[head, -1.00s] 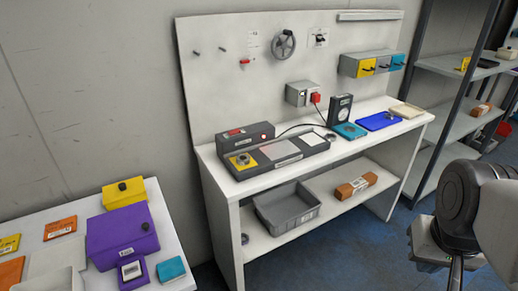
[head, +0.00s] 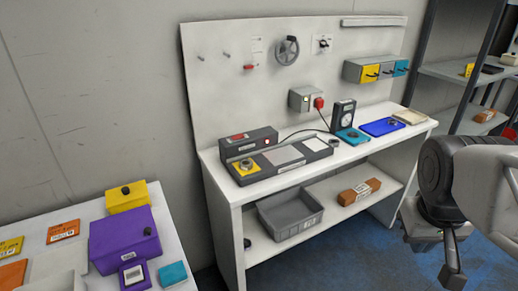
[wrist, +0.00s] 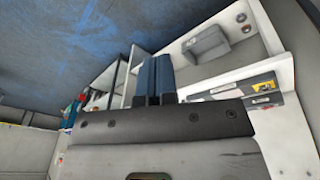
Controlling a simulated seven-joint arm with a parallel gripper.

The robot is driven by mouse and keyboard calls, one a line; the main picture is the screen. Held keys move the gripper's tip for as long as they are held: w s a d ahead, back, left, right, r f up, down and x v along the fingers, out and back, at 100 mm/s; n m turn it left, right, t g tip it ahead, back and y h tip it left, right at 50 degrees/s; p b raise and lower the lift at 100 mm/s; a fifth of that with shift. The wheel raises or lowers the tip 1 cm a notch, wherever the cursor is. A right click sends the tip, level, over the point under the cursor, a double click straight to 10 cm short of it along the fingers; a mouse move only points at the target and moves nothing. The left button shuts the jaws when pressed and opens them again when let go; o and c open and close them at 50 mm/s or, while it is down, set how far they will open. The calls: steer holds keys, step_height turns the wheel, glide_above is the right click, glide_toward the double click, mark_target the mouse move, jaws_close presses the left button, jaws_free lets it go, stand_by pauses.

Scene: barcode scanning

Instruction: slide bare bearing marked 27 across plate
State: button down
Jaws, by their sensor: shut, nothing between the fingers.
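A long dark scanning unit (head: 280,162) lies on the white bench, with a pale flat plate (head: 283,156) in its middle. A small metal ring-shaped bearing (head: 246,163) sits on the yellow pad (head: 240,169) at its left end. Another small ring (head: 333,143) lies by its right end. No number can be read on either, so I cannot tell which is marked 27. My gripper (head: 452,277) hangs at the lower right, in front of the bench and well apart from it. Its blue fingers (wrist: 153,73) are shut and empty in the wrist view.
A blue tray (head: 381,127), a teal block (head: 352,136) and an upright dark device (head: 343,115) stand on the bench's right. A grey bin (head: 291,214) and a brown box (head: 358,191) are on the lower shelf. A side table with a purple box (head: 125,240) stands lower left.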

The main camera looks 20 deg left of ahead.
steer(key=w+a+n+h, duration=0.4)
steer(key=w+a+n, duration=0.9)
steer(key=w+a, duration=0.95)
steer(key=n+t+h, duration=0.2)
steer(key=n+t, duration=0.2)
steer(key=n, duration=0.8)
glide_toward(240, 166)
steer(key=s+a+r, duration=0.2)
steer(key=s+a, duration=0.2)
steer(key=a, duration=0.1)
steer(key=shift+s+d, duration=0.1)
steer(key=x, duration=0.9)
steer(key=shift+d+f, duration=0.15)
steer(key=shift+f, duration=0.1)
steer(key=shift+w+d+f, duration=0.1)
steer(key=shift+w+d, duration=0.9)
steer(key=shift+w, duration=0.2)
steer(key=shift+w+d, duration=0.45)
